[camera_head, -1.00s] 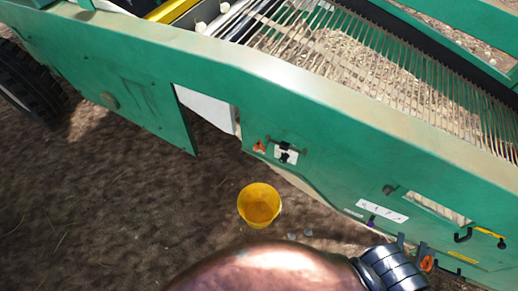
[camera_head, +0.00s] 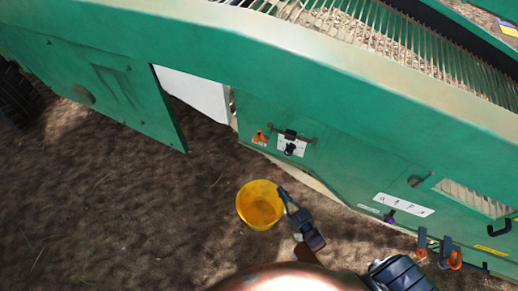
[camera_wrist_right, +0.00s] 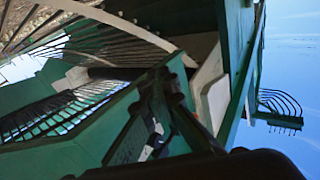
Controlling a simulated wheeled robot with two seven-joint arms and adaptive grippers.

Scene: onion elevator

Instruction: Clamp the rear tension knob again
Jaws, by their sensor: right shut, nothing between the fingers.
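The green machine side panel (camera_head: 340,165) carries several small fittings, and I cannot tell which is the rear tension knob. A black knob (camera_head: 290,149) sits on a white plate, with an orange handle (camera_head: 259,137) to its left. A purple knob (camera_head: 389,217) sits below a white scale label (camera_head: 403,205). Orange-and-black clamps (camera_head: 452,257) are at the lower right. My right gripper (camera_head: 284,194) is shut and empty, in front of the yellow bucket's right edge and below the black knob in the picture.
A yellow bucket (camera_head: 260,206) stands on the brown soil (camera_head: 120,220) beside the machine. A slatted conveyor (camera_head: 400,50) runs along the machine's top. Open ground lies to the left. The right wrist view shows slats and green panels (camera_wrist_right: 70,155) at close range.

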